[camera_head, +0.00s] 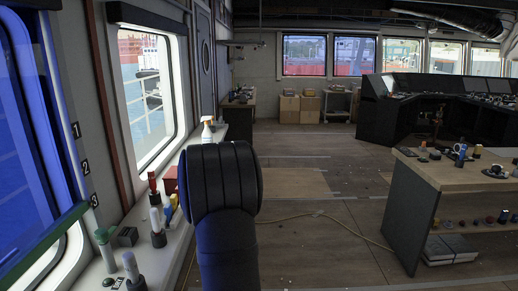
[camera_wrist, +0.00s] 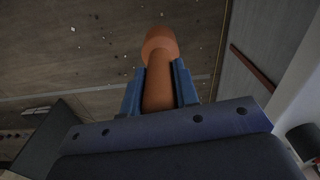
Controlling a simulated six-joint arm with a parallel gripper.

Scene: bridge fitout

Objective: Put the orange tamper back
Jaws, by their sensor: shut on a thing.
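The orange tamper (camera_wrist: 159,45) shows in the wrist view, with a wide rounded end pointing away from my gripper and a narrower shaft. My gripper (camera_wrist: 159,82) is shut on the shaft, one blue finger on each side. The held tamper is over the wooden floor in that view. In the head view neither my gripper nor the tamper shows; my dark arm fills the lower middle and may hide them. I cannot pick out the tamper's place in either view.
A window ledge (camera_head: 163,262) on the left holds several items, including a spray bottle (camera_head: 207,131) and a green-topped bottle (camera_head: 105,248). A workbench (camera_head: 455,173) with cups and small items stands at right. A yellow cable (camera_head: 345,226) crosses the otherwise mostly open floor.

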